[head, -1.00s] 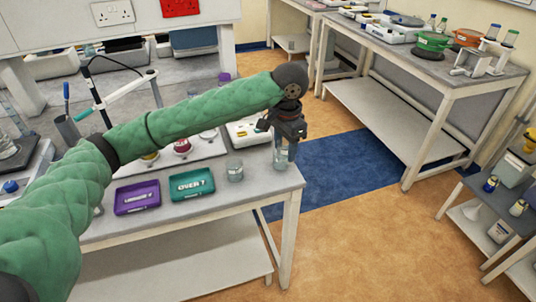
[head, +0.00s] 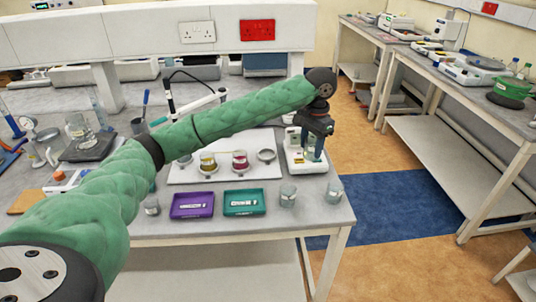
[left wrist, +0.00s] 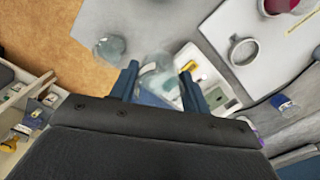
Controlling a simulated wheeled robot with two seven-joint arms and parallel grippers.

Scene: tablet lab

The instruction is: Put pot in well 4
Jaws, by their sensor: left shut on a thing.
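My left gripper (head: 316,145) is shut on a clear glass pot (left wrist: 158,78), which shows between the fingers in the left wrist view. A white board (head: 222,174) carries a row of round wells. The rightmost well (head: 267,155) looks empty, and its ring shows in the left wrist view (left wrist: 243,50). My right gripper is not in view.
Two clear glass pots (head: 287,195) (head: 334,190) stand near the bench's front right edge. A purple tray (head: 192,205) and a teal tray (head: 244,202) lie in front of the board. The white balance (head: 306,158) stands right of the board.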

